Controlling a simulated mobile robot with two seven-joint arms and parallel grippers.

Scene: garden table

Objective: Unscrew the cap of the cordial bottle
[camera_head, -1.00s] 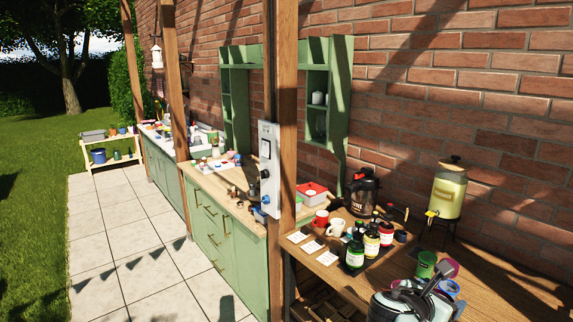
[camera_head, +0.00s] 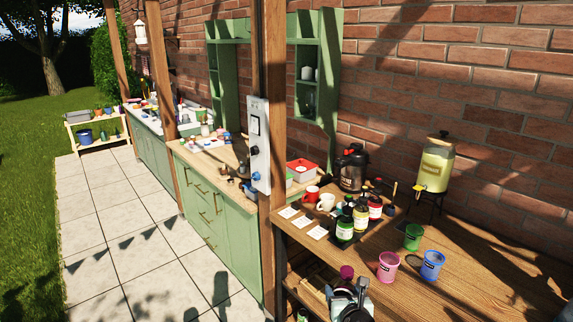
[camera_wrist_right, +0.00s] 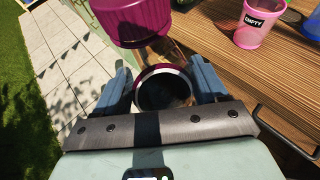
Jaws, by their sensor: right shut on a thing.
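Dark bottles with labels, green (camera_head: 345,230), pale yellow (camera_head: 361,220) and red (camera_head: 375,208), stand upright on the wooden table in the head view; I cannot tell which holds cordial. My right gripper (camera_head: 347,300) is at the table's near edge, well apart from them. In the right wrist view its blue fingers (camera_wrist_right: 164,88) flank a round, dark-centred thing (camera_wrist_right: 165,92) with a maroon and pale rim; it is shut on it. I cannot tell if this is a cap. A magenta tapered thing (camera_wrist_right: 135,22) is just beyond. My left gripper is not in view.
Pink (camera_head: 388,266), blue (camera_head: 432,265) and green (camera_head: 413,237) cups stand on the table. A drink dispenser (camera_head: 436,170) and a dark jug (camera_head: 351,170) are behind. White cards (camera_head: 302,222) lie left of the bottles. The table's right side has bare wood.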

